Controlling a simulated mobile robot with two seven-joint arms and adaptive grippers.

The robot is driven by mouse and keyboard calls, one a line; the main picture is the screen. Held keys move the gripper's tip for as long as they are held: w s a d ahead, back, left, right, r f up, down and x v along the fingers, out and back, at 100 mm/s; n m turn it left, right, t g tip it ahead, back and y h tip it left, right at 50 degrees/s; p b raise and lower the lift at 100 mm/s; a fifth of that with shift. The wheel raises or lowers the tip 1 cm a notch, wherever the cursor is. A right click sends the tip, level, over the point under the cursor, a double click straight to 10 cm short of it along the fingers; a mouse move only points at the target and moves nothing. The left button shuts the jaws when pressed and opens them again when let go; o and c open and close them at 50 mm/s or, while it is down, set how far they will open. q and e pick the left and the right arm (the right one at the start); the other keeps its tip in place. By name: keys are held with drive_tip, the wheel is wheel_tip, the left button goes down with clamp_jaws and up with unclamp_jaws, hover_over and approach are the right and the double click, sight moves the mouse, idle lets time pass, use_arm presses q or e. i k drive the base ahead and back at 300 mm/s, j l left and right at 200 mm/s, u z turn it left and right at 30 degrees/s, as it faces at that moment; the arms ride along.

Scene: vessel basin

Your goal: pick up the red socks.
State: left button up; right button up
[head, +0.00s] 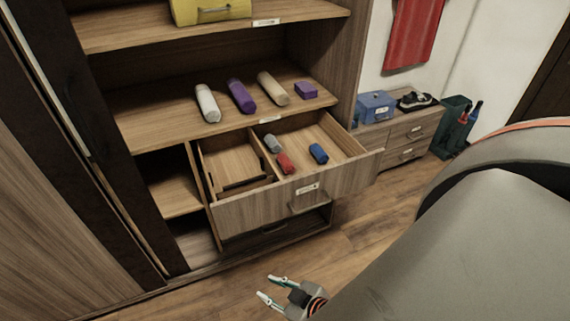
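The red socks (285,163) are a small red roll lying in the open drawer (262,205), in its right compartment. Grey socks (272,144) lie just behind them, and blue socks (319,153) lie to their right. My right gripper (273,287) is low in front of the drawer, over the floor, well apart from the socks. Its two fingers are spread with nothing between them. My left gripper does not show.
The drawer's left compartment looks empty. A shelf above holds a white roll (207,103), a purple roll (241,96), a beige roll (273,88) and a small purple item (306,90). A low cabinet (405,138) stands at right. Floor before the drawer is clear.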

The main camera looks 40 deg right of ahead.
sight(287, 166)
drive_tip(key=l+z, duration=0.3)
drive_tip(key=l, duration=1.5)
drive_tip(key=i, duration=0.05)
